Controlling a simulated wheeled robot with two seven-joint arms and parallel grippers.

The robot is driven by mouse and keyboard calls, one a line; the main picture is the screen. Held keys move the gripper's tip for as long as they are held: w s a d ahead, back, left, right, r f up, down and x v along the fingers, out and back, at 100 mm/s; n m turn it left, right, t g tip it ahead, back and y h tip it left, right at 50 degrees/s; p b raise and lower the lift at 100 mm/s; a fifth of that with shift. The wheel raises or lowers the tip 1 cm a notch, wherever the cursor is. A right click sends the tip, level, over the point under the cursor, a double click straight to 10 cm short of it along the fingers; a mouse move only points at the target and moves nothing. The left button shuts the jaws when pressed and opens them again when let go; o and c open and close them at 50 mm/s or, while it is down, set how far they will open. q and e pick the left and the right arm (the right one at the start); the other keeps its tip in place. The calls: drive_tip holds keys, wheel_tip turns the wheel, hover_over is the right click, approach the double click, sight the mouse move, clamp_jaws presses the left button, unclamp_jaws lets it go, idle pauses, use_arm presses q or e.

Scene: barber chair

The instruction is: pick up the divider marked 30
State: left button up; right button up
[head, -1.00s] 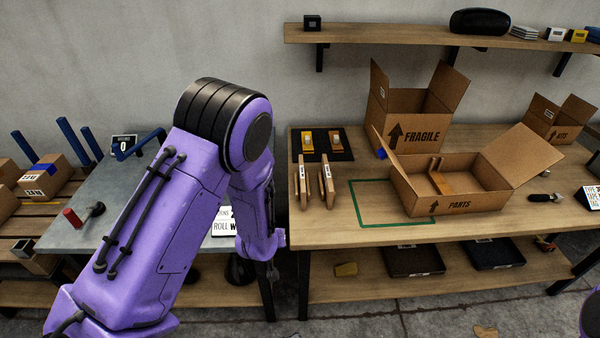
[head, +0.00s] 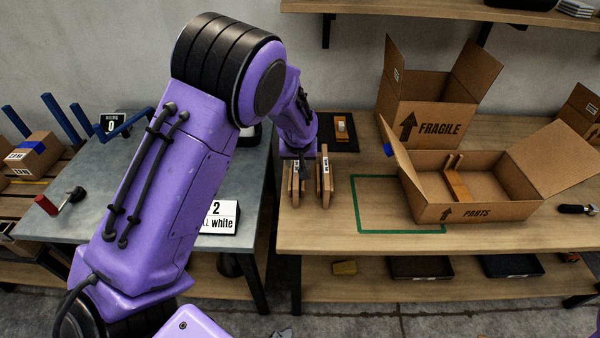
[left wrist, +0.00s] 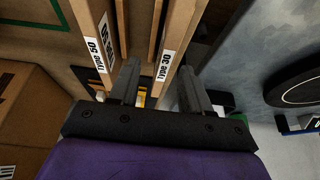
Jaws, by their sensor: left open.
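Two thin wooden dividers stand on edge side by side on the wooden bench. In the left wrist view the divider marked 30 (left wrist: 178,32) is on the right, its white label facing me. It is the left one of the pair in the head view (head: 297,187). The other divider (head: 326,180), at left in the wrist view (left wrist: 93,32), has a label that seems to read 50. My left gripper (left wrist: 159,72) is open, its fingertips on either side of the end of the divider marked 30, with gaps showing. In the head view it (head: 304,168) is partly hidden. My right gripper is out of view.
An open PARTS box (head: 425,210) and a FRAGILE box (head: 440,129) stand to the right. A green taped outline (head: 357,205) marks bare bench between the dividers and the PARTS box. A grey metal table (head: 115,190) is at left.

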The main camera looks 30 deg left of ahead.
sight(296, 165)
use_arm(q)
drive_tip(key=x, duration=0.2)
drive_tip(key=a+p+x, duration=0.1)
drive_tip(key=x, duration=0.2)
drive_tip(key=shift+w+a+f, duration=0.1)
drive_tip(key=shift+w+a, duration=0.05)
drive_tip(key=shift+w+a+f, duration=0.1)
drive_tip(key=shift+w+f, duration=0.05)
drive_tip(key=shift+f, duration=0.25)
drive_tip(key=shift+r, duration=0.1)
drive_tip(key=shift+c, duration=0.9)
clamp_jaws()
